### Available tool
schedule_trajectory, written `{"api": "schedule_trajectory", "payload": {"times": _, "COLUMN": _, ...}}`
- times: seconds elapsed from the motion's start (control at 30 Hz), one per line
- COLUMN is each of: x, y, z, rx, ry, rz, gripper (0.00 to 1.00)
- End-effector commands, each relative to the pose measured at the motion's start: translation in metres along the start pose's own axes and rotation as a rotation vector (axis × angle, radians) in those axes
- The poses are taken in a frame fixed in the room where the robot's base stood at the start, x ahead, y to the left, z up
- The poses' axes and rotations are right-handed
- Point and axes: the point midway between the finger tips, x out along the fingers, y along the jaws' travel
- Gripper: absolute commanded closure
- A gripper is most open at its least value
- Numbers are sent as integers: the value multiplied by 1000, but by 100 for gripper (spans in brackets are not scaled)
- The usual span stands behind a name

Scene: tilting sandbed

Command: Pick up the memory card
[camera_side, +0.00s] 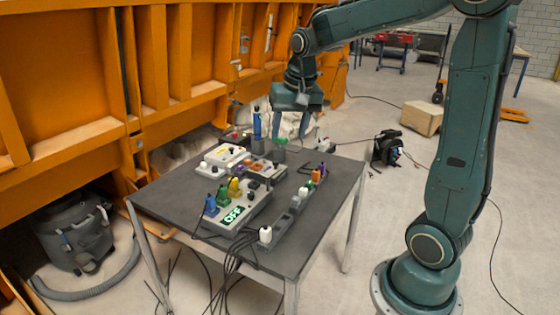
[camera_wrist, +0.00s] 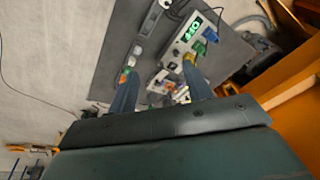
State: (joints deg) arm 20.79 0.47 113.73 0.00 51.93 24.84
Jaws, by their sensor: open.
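My gripper (camera_side: 290,134) is open above the far edge of the table, with its fingers pointing down. In the wrist view its two fingers (camera_wrist: 160,78) are spread apart with nothing clearly held between them. I cannot make out the memory card for sure in either view; the parts are too small. A small grey block with a green top (camera_side: 280,142) stands just below the fingers in the side view. A grey board with orange and purple parts (camera_side: 262,168) lies nearer the camera.
The dark table (camera_side: 325,225) holds a device with a lit green display (camera_side: 232,214), coloured plugs, a white box (camera_side: 222,160) and a long grey strip (camera_side: 283,220). Black cables hang off the front edge. The table's right side is mostly clear. An orange wall (camera_side: 110,75) stands left.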

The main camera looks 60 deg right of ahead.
Motion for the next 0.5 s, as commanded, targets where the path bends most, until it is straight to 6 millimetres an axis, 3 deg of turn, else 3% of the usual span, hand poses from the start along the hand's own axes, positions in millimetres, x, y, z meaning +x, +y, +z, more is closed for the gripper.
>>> {"api": "schedule_trajectory", "payload": {"times": 0.2, "x": 40, "y": 17, "z": -46, "rx": 173, "ry": -44, "rz": 43, "gripper": 50}}
{"api": "schedule_trajectory", "payload": {"times": 0.5, "x": 102, "y": 54, "z": -98, "rx": 410, "ry": -96, "rz": 98, "gripper": 50}}
